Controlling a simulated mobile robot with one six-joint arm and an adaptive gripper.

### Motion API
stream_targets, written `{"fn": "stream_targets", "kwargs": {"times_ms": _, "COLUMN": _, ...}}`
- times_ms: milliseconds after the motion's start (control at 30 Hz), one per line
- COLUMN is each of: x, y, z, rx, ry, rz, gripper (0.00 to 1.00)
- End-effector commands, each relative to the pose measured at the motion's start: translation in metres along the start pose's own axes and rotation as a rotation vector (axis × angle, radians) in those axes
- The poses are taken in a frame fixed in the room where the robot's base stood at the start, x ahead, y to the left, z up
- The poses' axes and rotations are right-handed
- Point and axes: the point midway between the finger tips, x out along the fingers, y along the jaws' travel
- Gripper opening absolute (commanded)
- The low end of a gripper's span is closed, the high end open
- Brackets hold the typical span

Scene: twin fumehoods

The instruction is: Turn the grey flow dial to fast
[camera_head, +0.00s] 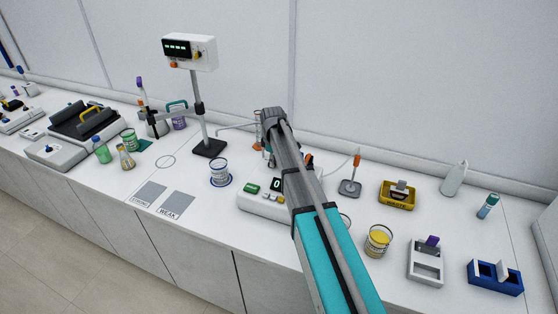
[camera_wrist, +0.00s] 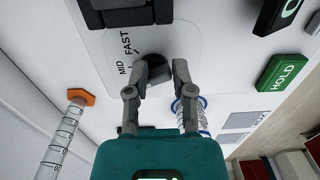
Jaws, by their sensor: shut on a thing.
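The grey flow dial (camera_wrist: 153,63) sits on a white panel in the wrist view, with the printed words MID (camera_wrist: 122,68) and FAST (camera_wrist: 127,42) beside it. My gripper (camera_wrist: 160,72) has its two fingers on either side of the dial and is shut on it. The fingers cover part of the dial, and I cannot make out which mark it points to. In the head view, the white device (camera_head: 262,204) with a small display stands on the bench under my arm. My arm hides the dial there.
A green HOLD button (camera_wrist: 282,72) is on the same panel. A tall stand with a display box (camera_head: 190,52) and a beaker (camera_head: 220,171) are left of the device. A yellow-filled beaker (camera_head: 378,240) and a yellow waste tray (camera_head: 397,205) are to its right.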

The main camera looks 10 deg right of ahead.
Motion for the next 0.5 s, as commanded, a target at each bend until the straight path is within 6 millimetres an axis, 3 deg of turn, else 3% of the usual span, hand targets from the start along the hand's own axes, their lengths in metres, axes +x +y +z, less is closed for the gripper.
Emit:
{"fn": "stream_targets", "kwargs": {"times_ms": 33, "x": -0.0010, "y": 0.0069, "z": -0.0128, "rx": -0.005, "ry": 0.025, "rz": 0.012, "gripper": 0.00}}
{"fn": "stream_targets", "kwargs": {"times_ms": 500, "x": -0.0016, "y": 0.0084, "z": -0.0160, "rx": -0.008, "ry": 0.025, "rz": 0.012, "gripper": 0.00}}
